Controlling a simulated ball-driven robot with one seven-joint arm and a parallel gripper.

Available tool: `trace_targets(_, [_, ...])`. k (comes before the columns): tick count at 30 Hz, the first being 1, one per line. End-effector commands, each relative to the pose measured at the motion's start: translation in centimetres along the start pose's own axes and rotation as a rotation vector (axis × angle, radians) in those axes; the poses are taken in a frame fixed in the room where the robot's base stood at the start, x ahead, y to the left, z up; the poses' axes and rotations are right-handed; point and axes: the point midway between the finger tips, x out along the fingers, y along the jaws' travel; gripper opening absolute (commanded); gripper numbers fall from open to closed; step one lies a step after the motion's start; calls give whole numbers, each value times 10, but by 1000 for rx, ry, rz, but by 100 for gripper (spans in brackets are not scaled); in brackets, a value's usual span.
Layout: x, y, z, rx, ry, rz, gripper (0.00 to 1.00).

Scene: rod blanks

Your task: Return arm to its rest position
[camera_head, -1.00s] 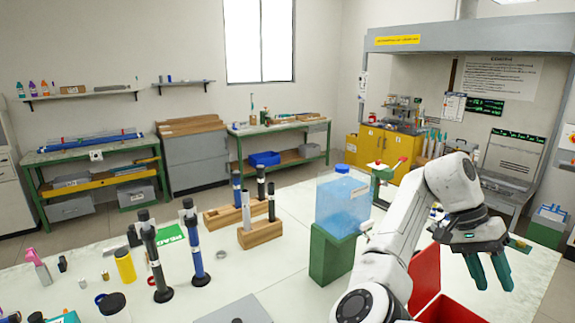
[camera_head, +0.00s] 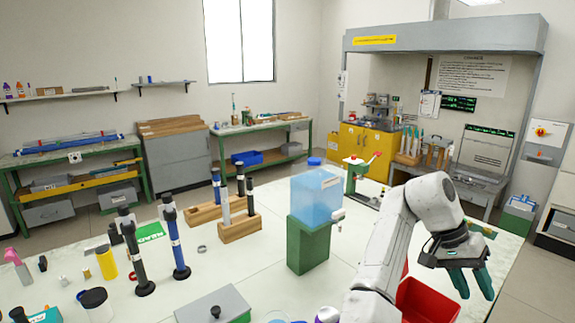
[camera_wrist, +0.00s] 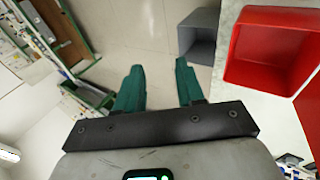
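My gripper (camera_head: 472,283) hangs at the right of the head view, fingers pointing down, beyond the right part of the white table. Its two green fingers stand apart with nothing between them. The wrist view shows the same empty gap (camera_wrist: 159,78) with pale floor beyond it. My white arm is bent at the elbow, and its lower part is cut off by the bottom edge of the head view. The red bin (camera_head: 428,302) is below and left of the gripper, partly hidden by my arm. It also shows in the wrist view (camera_wrist: 270,14), upper right, apart from the fingers.
Wooden blocks (camera_head: 240,228) with upright rods and two rod stands (camera_head: 175,245) are farther left. A grey bin (camera_wrist: 198,38) is near the fingertips in the wrist view.

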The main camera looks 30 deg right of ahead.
Motion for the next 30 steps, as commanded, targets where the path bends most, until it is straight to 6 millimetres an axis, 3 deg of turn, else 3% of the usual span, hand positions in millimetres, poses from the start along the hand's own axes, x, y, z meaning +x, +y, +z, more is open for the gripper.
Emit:
trace_targets(11, [66, -28, 12, -127, 257, -50, 38])
trace_targets(17, [103, -59, 37, -319, 421, -122, 38])
trace_targets(23, [141, -94, 88, -581, 528, -223, 38])
trace_targets(26, [162, -108, 125, -729, 551, -285, 38])
trace_targets(30, [194, -121, 190, -947, 542, -386, 38])
